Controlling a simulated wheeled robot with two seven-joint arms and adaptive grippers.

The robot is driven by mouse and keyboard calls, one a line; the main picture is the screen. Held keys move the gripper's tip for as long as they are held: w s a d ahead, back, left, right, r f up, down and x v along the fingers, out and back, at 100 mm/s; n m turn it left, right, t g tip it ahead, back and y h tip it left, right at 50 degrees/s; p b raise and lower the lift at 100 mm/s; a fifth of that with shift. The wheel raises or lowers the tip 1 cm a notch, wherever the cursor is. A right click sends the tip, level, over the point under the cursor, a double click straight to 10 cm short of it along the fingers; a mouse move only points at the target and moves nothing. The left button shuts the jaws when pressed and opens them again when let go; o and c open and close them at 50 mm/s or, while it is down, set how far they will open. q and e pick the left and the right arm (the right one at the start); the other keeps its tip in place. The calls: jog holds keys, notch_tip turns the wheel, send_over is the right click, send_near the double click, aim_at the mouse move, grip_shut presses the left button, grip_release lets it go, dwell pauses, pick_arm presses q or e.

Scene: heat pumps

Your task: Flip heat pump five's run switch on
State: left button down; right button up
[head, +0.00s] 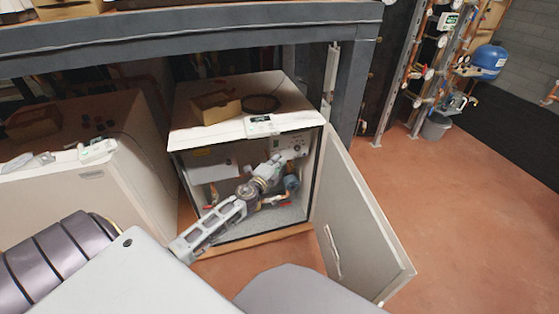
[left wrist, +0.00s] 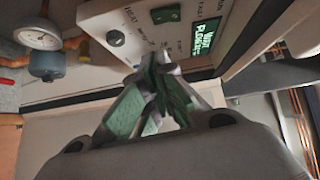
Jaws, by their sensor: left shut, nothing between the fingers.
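A white heat pump cabinet (head: 247,128) stands under the shelf with its front door open. My left gripper (head: 276,160) reaches inside it, close to the control panel (head: 292,146) at the upper right of the interior. In the left wrist view the fingers (left wrist: 160,62) are shut and empty, with the tips at or very near the panel (left wrist: 140,28). The panel carries a dark round knob (left wrist: 116,38), a green display (left wrist: 206,36) and a small green-lit part (left wrist: 165,14). I cannot make out the run switch; the fingers cover part of the panel. My right gripper is not in view.
The open door (head: 360,220) stands out to the right of my left arm. Pipes and a gauge (left wrist: 38,36) lie beside the panel inside the cabinet. Another white cabinet (head: 90,180) stands at left.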

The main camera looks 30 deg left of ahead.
pick_arm(q)
jog(key=s, duration=0.8)
jog(key=shift+s+d+f+b, duration=0.2)
jog(key=shift+d+f+b, duration=0.05)
jog(key=shift+f+b, duration=0.15)
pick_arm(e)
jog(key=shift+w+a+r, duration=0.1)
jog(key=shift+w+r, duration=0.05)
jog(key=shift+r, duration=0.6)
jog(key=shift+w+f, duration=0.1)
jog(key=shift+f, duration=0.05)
pick_arm(q)
jog(key=shift+r, duration=0.1)
